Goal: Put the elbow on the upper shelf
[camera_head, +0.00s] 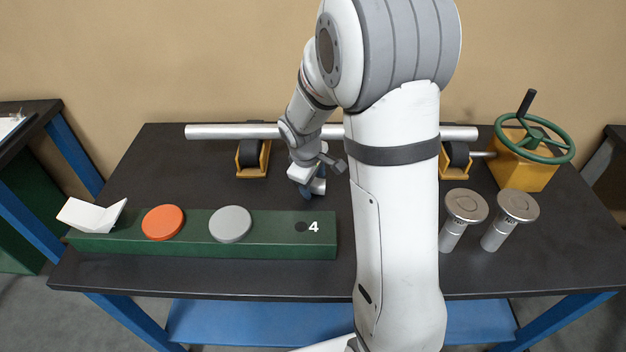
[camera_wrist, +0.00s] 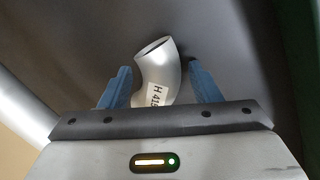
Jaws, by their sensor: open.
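In the wrist view the elbow (camera_wrist: 158,78) is a short, bent, pale grey pipe with an open end facing up and away. It carries a white label starting "H 41", partly cut off by the gripper body. My gripper (camera_wrist: 159,70) is open, with one blue finger on each side of the elbow and visible gaps between. In the head view my gripper (camera_head: 311,190) is low over the dark bench, just behind the green block; the elbow is mostly hidden there. I cannot make out which surface is the upper shelf.
A long silver pipe (camera_head: 222,131) lies across yellow supports (camera_head: 253,160) behind my gripper. The green block (camera_head: 275,246) bears orange and grey discs and a white angled piece. Two silver capped cylinders (camera_head: 466,206) and a green handwheel (camera_head: 535,138) stand right. A blue shelf (camera_head: 250,321) is under the bench.

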